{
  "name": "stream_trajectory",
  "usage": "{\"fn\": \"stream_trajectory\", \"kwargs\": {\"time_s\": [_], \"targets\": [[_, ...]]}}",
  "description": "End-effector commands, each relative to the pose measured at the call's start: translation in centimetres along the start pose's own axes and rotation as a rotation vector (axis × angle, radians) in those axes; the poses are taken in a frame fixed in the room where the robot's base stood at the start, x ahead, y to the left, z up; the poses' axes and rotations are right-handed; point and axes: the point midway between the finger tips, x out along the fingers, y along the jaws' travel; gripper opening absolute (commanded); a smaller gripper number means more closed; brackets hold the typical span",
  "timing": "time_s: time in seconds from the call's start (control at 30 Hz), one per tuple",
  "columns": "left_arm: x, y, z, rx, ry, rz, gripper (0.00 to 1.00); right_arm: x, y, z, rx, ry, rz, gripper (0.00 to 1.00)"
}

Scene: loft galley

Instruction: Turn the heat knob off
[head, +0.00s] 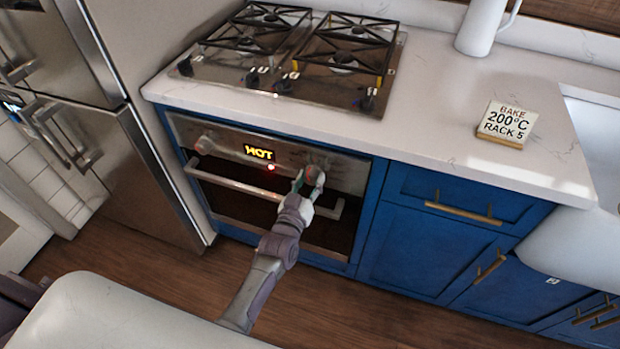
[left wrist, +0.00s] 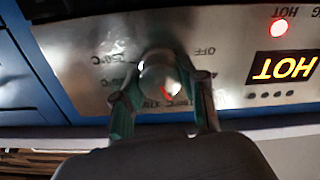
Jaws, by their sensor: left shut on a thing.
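The heat knob (left wrist: 160,73) is a round metal knob on the oven's steel control panel (head: 345,170). In the left wrist view the panel appears upside down, with OFF and temperature markings printed around the knob. A small red mark shows on the knob's lower right in that view, away from the OFF lettering. My left gripper (head: 307,180) reaches the panel's right part and is shut on the knob. Its two fingers lie on either side of the knob in the left wrist view (left wrist: 161,95). My right gripper is not in view.
A display (head: 258,152) reads HOT, with a red lamp (head: 271,167) lit beside it. The oven handle (head: 235,184) runs below the panel, behind my arm. Another knob (head: 204,145) sits at the left. Above are the hob (head: 335,88) and a sign (head: 507,124) reading "BAKE 200°C RACK 5".

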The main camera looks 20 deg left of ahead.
Motion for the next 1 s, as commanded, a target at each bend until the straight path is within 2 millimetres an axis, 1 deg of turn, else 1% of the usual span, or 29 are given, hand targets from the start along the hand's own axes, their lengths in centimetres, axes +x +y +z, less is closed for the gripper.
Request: {"fn": "stream_trajectory", "kwargs": {"time_s": [0.47,1.0], "targets": [[-0.03,-0.01,0.09,-0.452,-0.001,0.000,0.07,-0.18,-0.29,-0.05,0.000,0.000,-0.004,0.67],[-0.03,0.00,0.16,-0.965,-0.001,0.000,0.07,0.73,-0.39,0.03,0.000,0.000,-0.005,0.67]]}}
